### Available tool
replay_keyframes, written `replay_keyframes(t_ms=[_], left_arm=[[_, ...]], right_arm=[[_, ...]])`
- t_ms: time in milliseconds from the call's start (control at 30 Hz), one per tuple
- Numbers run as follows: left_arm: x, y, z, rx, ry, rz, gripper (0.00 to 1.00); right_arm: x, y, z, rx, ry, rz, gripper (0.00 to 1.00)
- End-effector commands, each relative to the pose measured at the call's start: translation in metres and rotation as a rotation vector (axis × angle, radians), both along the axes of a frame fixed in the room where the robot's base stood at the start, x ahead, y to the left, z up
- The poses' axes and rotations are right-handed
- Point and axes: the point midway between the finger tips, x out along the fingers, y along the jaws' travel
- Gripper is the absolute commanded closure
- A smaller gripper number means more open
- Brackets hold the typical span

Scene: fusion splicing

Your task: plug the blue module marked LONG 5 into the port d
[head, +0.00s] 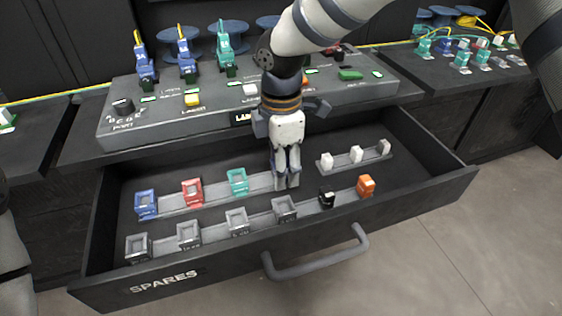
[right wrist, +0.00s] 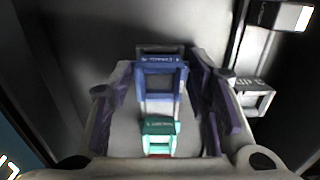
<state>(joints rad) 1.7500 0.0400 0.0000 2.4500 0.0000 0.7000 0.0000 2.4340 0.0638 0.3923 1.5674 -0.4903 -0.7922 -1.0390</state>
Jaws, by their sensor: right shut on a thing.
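My right gripper (head: 287,180) reaches down into the open drawer, at the right end of the back rail of modules. In the head view the gripper hides this module. The console (head: 170,115) stands behind the drawer, with a knob marked PORT (head: 122,107) at its left. I cannot make out port d; my right arm covers part of the console. My left gripper is out of view.
The drawer marked SPARES (head: 165,281) holds another blue module (head: 146,203), a red one (head: 192,191), a teal one (head: 238,180), several grey ones, a black one (head: 326,197) and an orange one (head: 366,185). White pieces stand on a short rail (head: 330,168) at right.

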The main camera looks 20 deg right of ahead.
Motion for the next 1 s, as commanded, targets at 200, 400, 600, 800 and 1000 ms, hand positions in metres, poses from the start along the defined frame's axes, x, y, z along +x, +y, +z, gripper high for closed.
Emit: replay_keyframes(t_ms=[200, 400, 600, 800, 1000], left_arm=[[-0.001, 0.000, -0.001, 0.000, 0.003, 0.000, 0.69], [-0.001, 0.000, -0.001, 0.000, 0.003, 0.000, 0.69], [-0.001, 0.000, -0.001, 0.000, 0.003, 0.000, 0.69], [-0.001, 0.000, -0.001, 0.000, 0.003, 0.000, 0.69], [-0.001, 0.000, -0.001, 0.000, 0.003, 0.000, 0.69]], right_arm=[[0.000, 0.000, -0.005, 0.000, 0.000, 0.000, 0.75], [0.000, 0.000, -0.005, 0.000, -0.001, 0.000, 0.48], [0.000, 0.000, -0.005, 0.000, -0.001, 0.000, 0.32], [0.000, 0.000, -0.003, 0.000, -0.001, 0.000, 0.32], [0.001, 0.000, 0.040, 0.001, -0.007, 0.000, 0.32]])
